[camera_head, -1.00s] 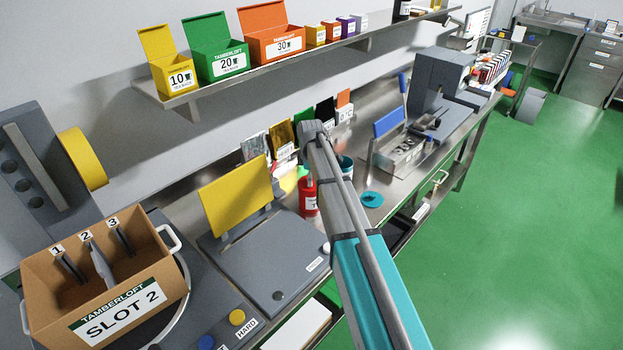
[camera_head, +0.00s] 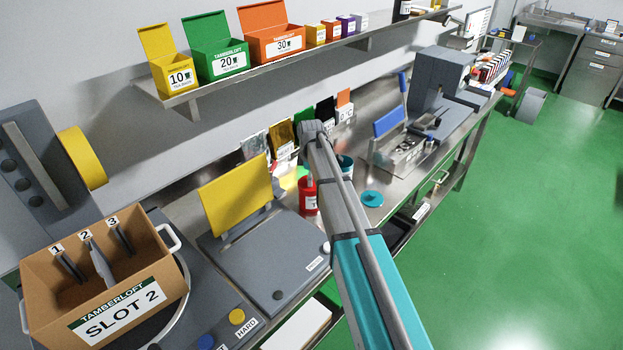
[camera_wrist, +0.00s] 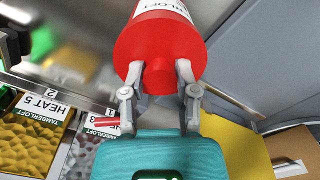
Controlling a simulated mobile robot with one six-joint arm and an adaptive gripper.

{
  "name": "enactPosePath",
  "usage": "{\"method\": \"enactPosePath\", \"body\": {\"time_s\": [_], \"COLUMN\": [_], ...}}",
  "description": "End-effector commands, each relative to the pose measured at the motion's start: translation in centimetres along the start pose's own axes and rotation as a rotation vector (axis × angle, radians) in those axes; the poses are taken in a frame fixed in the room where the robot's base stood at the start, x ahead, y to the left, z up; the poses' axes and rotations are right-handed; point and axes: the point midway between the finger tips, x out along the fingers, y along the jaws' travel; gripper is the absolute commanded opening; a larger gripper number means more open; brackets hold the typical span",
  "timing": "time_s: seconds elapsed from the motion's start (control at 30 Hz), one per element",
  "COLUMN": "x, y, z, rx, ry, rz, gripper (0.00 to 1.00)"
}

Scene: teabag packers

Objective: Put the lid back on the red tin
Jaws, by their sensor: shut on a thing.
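The red tin (camera_head: 309,199) stands upright on the steel bench beside the grey machine with the yellow panel, partly behind my arm. In the wrist view its white label (camera_wrist: 163,9) shows at the top edge. My gripper (camera_wrist: 160,75) is at the tin's top, its two fingers closed in on the red lid (camera_wrist: 157,43), whose round face fills the space ahead of them. The part between the fingertips is mostly hidden. The lid lines up with the tin, but I cannot tell whether it sits fully down on the rim.
A teal lid (camera_head: 372,198) lies on the bench right of the red tin; a teal tin (camera_head: 346,165) stands partly behind my arm. Labelled pouches (camera_head: 284,140) line the back. The yellow panel (camera_head: 235,195) rises on the left. A grey and blue machine (camera_head: 390,143) stands right.

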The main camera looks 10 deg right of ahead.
Motion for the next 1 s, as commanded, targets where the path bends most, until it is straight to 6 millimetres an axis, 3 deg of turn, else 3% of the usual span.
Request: {"method": "enactPosePath", "body": {"time_s": [0.13,0.17,0.33,0.63,0.77,1.0], "x": [0.0,0.0,0.0,0.0,0.0,0.0], "y": [0.0,0.0,0.01,0.01,0.01,0.01], "z": [0.01,0.01,0.02,0.04,0.04,0.04], "rx": [0.0,0.0,0.0,0.001,0.001,0.0], "ry": [0.0,0.0,0.0,0.0,0.0,0.0], "rz": [0.0,0.0,0.0,0.0,0.0,0.0], "gripper": [0.07,0.45,0.76,0.79,1.0,1.0]}}
